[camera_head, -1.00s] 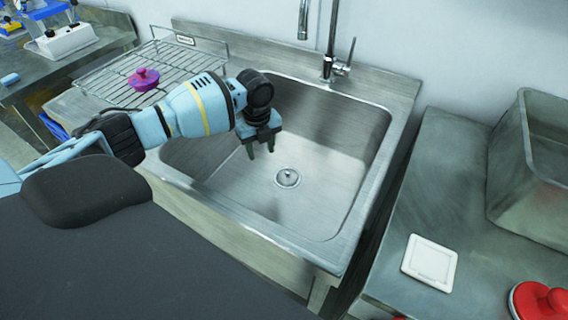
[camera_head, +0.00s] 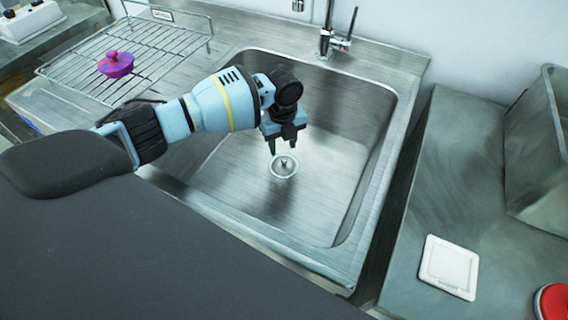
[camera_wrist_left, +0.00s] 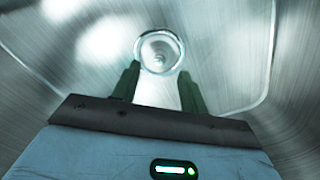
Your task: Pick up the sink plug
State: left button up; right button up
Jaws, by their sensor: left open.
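The sink plug (camera_head: 284,163) is a small metal piece with a raised middle, seated in the round drain on the floor of the steel sink (camera_head: 325,205). In the left wrist view the plug (camera_wrist_left: 159,50) lies ahead of the fingertips, roughly centred between them. My left gripper (camera_head: 283,147) is open and empty, its dark fingers pointing down just above the plug. The wrist view shows the open fingers (camera_wrist_left: 161,80) apart, with a gap to the plug that is hard to judge. My right gripper is out of view.
The sink walls surround my left gripper. A faucet (camera_head: 328,38) stands behind the sink. A wire rack (camera_head: 150,45) with a purple-pink lidded object (camera_head: 116,64) is at left. A white square (camera_head: 449,266), a red object (camera_head: 553,301) and a metal bin (camera_head: 545,150) are at right.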

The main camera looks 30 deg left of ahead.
aim_at(283, 159)
pick_arm(q)
jog(key=shift+s+d+f, duration=0.1)
jog(key=shift+d+f, duration=0.05)
jog(key=shift+f, duration=2.6)
grip_shut()
jog(key=shift+r, duration=0.5)
jog(key=r, duration=0.1)
jog(key=s+r, duration=0.1)
jog(key=shift+r, duration=0.4)
jog(key=s, duration=0.5)
jog(key=s+a+r+p, duration=0.1)
jog(key=s, duration=0.4)
jog(key=s+a+p, duration=0.1)
jog(key=s, duration=0.4)
jog(key=shift+r, duration=0.15)
